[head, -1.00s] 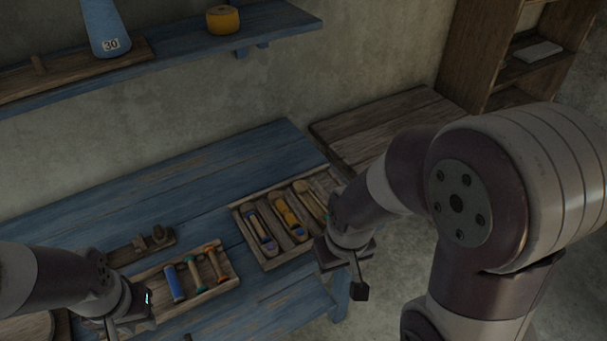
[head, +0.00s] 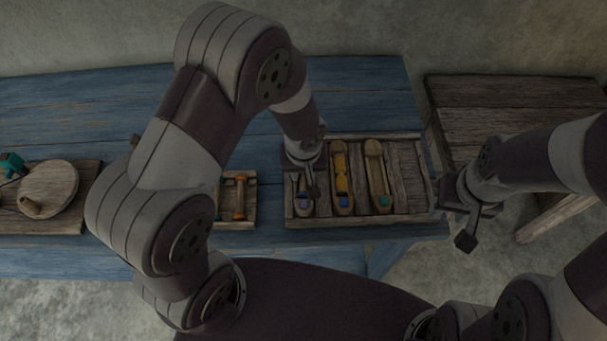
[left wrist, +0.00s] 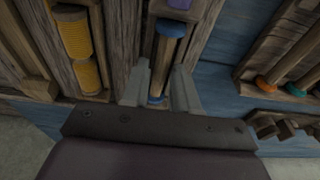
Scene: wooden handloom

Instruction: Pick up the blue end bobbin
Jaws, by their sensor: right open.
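The blue end bobbin (left wrist: 165,50) shows in the left wrist view as a bare wooden rod with a blue disc end, lying in a wooden shuttle. In the head view this leftmost shuttle (head: 304,207) is mostly hidden under my left gripper (head: 309,186). In the left wrist view my left gripper (left wrist: 161,75) is open, with one finger on each side of the bobbin's lower part. I cannot tell whether they touch it. My right gripper (head: 466,222) is open and empty, just right of the shuttle tray.
The shuttle tray (head: 411,215) also holds two more shuttles, one with a yellow bobbin (head: 341,172). A smaller tray of bobbins (head: 236,224) stands to its left, partly hidden by my left arm. A round wooden piece (head: 50,188) lies at far left. A brown table (head: 510,105) stands right.

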